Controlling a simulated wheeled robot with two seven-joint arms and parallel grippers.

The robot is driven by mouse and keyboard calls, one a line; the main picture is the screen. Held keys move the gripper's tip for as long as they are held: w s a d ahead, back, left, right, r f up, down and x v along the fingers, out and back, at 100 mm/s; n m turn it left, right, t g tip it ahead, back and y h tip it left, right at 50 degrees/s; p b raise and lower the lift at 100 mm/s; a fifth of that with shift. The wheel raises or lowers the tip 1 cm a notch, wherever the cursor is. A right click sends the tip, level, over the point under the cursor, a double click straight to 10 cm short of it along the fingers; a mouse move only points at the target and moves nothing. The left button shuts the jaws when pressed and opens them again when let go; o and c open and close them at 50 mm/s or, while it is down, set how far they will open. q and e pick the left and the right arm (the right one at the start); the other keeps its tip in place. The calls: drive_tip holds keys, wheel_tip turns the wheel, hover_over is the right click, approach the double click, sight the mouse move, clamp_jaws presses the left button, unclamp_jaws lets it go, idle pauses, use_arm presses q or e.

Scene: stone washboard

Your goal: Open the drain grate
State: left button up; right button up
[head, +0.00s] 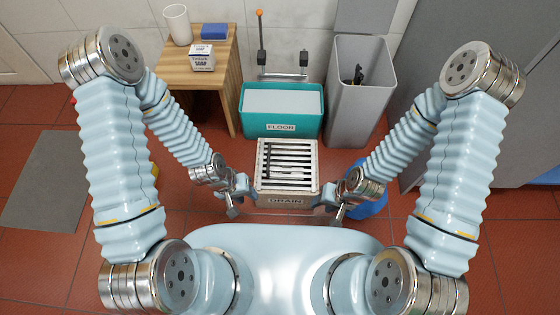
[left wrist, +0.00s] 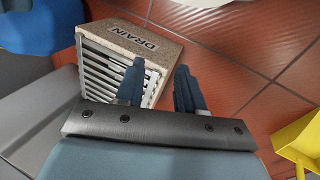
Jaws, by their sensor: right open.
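The drain box (head: 287,201), labelled DRAIN, stands on the floor at the centre of the head view. Its pale slatted grate (head: 291,160) lies flat across the top, with dark gaps between the slats. The box (left wrist: 128,32) and the grate (left wrist: 95,75) also show in the left wrist view, partly hidden by my fingers. My left gripper (head: 232,205) is open and empty beside the left side of the box; its two fingers (left wrist: 160,88) stand apart in the left wrist view. My right gripper (head: 338,212) is open beside the box's right side near the front corner.
A teal tub (head: 281,128) labelled FLOOR stands just behind the drain. A grey bin (head: 357,105) is at back right, and a wooden table (head: 215,73) at back left. A blue object (head: 372,203) is by my right arm. A yellow object (left wrist: 302,145) lies near my left gripper.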

use_arm(q)
drive_tip(key=w+m+y+b, duration=0.1)
drive_tip(key=w+b, duration=0.4)
drive_tip(key=w, duration=0.4)
drive_tip(key=b, duration=0.5)
approach(268, 160)
drive_tip(key=shift+m+g+y, duration=0.3)
drive_tip(key=shift+y, duration=0.1)
drive_tip(key=f, duration=0.2)
drive_tip(key=d+f+b, duration=0.1)
drive_tip(key=f, duration=0.2)
drive_tip(key=d+f+b, duration=0.1)
drive_tip(key=f, duration=0.1)
drive_tip(key=shift+w+f, duration=0.25)
drive_tip(key=shift+c, duration=0.5)
clamp_jaws()
drive_tip(key=shift+r, duration=0.1)
